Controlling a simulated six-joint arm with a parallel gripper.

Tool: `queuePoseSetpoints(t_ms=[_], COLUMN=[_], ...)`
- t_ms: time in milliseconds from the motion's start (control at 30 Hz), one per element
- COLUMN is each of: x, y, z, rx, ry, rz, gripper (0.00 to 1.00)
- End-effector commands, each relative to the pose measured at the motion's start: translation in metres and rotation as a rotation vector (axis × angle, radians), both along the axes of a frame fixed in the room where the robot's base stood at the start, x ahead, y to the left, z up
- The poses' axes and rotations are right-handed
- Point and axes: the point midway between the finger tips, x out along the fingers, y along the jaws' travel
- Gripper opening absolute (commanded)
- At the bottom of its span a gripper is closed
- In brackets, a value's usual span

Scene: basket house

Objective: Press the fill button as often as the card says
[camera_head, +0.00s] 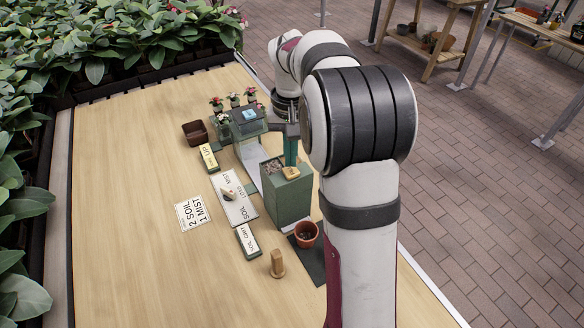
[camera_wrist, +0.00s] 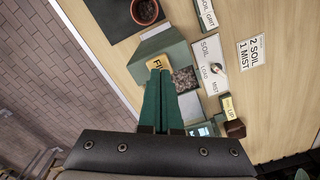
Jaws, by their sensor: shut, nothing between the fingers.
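The white card (camera_head: 194,213) lies flat on the table and reads "2 SOIL 1 MIST"; it also shows in the wrist view (camera_wrist: 252,52). The yellow fill button (camera_head: 292,173) is on top of the green box (camera_head: 287,203), beside an opening with dark soil (camera_wrist: 185,79). In the wrist view the button (camera_wrist: 157,64) shows only the start of its lettering, partly covered by my fingers. My gripper (camera_head: 291,164), with teal fingers, is shut and empty, pointing down at the button. I cannot tell whether the fingertips touch it.
A plate (camera_head: 239,207) marked SOIL, LOAD and MIST carries a knob. A terracotta pot (camera_head: 306,231) stands on a dark mat before the green box. A wooden peg (camera_head: 277,264), a "UP" block (camera_head: 208,158), a brown container (camera_head: 195,132) and small potted plants stand around. The table's left is clear.

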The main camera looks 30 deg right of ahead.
Motion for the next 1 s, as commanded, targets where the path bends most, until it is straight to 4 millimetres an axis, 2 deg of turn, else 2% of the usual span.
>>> queuePoseSetpoints(t_ms=[1000], x=[0.0], y=[0.0], z=[-0.022], rx=[0.0], ry=[0.001], rz=[0.001], gripper=[0.0])
